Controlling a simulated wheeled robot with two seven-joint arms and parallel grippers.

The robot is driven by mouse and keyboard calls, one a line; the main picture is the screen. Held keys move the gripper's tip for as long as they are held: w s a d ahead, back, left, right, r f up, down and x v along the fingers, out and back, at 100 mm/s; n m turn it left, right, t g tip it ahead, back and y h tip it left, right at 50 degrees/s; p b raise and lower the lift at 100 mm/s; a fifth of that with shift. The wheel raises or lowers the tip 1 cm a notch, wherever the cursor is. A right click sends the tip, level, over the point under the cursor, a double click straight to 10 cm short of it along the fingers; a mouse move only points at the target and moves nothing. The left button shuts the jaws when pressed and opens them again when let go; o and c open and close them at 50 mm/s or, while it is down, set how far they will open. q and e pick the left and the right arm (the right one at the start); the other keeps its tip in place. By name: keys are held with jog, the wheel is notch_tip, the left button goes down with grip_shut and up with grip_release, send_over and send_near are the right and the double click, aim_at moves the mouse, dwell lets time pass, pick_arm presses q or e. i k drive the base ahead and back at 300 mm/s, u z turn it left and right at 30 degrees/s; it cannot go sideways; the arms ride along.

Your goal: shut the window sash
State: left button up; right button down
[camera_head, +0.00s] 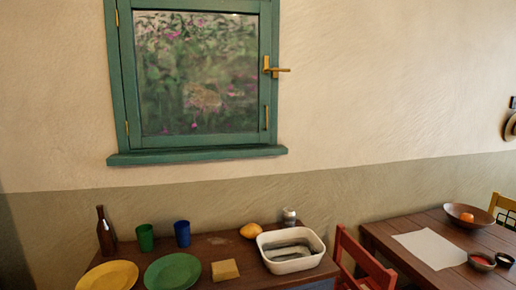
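The green window sash (128,85) sits in a green frame (272,40) on the wall, at the upper left of the head view. Brass hinges show along its left side. A brass handle (277,70) on its right side points to the right, and a thin brass piece (266,117) sits lower down. The sash lies close to the frame; I cannot tell whether it is fully shut. Pink flowers and leaves show through the glass. Neither of my grippers is in view.
A green sill (200,155) juts out under the window. Below stands a wooden table with a bottle (105,232), cups, plates (173,272), a sponge (225,270) and a white basin (291,263). A red chair (362,262) and second table (390,236) stand right.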

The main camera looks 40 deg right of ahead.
aim_at(125, 15)
jog(key=k, duration=0.5)
jog(key=z, duration=0.65)
jog(key=i, duration=1.5)
jog(key=u, duration=0.45)
